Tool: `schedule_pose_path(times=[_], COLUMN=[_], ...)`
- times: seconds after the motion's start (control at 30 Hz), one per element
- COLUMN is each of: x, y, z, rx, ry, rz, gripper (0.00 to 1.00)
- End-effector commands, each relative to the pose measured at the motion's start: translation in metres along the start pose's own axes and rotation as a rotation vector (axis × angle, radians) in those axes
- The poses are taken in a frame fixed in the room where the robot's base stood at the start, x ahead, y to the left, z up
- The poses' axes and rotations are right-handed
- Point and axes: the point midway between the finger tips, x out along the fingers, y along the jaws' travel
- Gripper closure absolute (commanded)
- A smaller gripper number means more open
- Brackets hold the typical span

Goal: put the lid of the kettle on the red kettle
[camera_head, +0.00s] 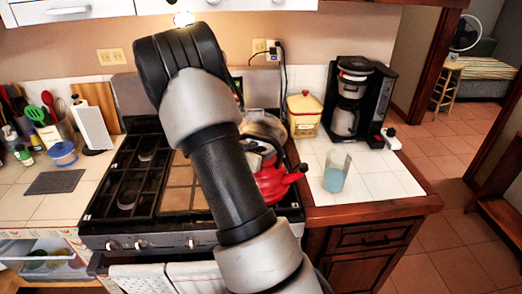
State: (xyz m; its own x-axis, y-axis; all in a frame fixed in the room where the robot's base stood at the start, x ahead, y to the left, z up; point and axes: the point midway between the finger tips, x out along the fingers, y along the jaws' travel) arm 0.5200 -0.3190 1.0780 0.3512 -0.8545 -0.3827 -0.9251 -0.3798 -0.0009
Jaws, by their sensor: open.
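The red kettle (273,182) stands on the right side of the stove, partly hidden behind my arm. Its spout points right, toward the counter, and a black part shows near its top. I cannot make out the kettle lid as a separate thing, nor whether the kettle's top is open. My arm rises from the bottom centre across the stove and bends at a black joint near the top. My gripper is not visible; the arm blocks the area behind it.
A silver pot or kettle (265,126) is behind the red kettle. Utensils (47,112) crowd the left counter. The stove's left grates (130,185) are clear.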

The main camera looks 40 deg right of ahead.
Motion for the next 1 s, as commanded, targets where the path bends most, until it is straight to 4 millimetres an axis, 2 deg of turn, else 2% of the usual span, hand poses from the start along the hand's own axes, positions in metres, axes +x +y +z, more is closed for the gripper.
schedule_pose_path(times=[0.1,0.17,0.6,0.83,0.93,1.0], x=[-0.003,-0.009,-0.097,-0.12,-0.131,-0.146], y=[0.0,-0.001,-0.001,-0.002,-0.019,-0.042], z=[-0.006,-0.003,-0.003,-0.004,-0.009,-0.016], rx=[0.001,-0.001,0.0,0.002,0.024,0.048], ry=[0.001,0.0,0.0,-0.005,-0.043,-0.102], rz=[0.0,-0.002,-0.004,-0.011,-0.086,-0.199], gripper=[0.53,0.53,0.53,0.53,0.53,0.53])
